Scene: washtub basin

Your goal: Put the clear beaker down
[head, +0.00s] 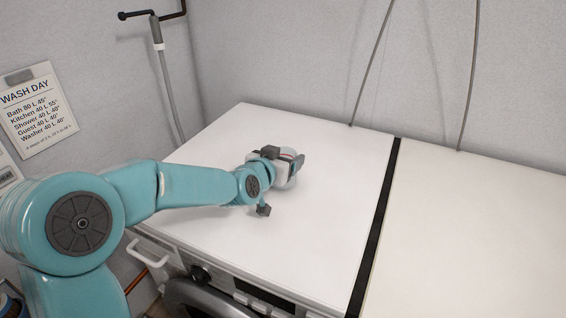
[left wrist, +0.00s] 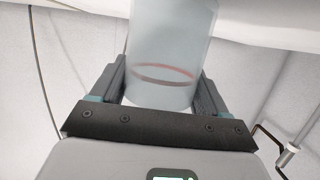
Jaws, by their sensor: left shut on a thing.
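The clear beaker (left wrist: 170,45) is a see-through cylinder with a thin reddish ring around it. In the left wrist view it sits between the two fingers of my left gripper (left wrist: 163,88), which is shut on it. In the head view my left gripper (head: 285,160) is over the white machine top (head: 325,135), and the beaker (head: 287,178) shows partly behind the fingers. The beaker looks close to the surface; I cannot tell whether its base touches it. My right gripper is not in view.
The white top around the beaker is bare. A black strip (head: 375,228) separates it from a cream top (head: 470,230) on the right. Grey hoses (head: 370,65) run down the back wall. A wash sign (head: 38,108) hangs at the left.

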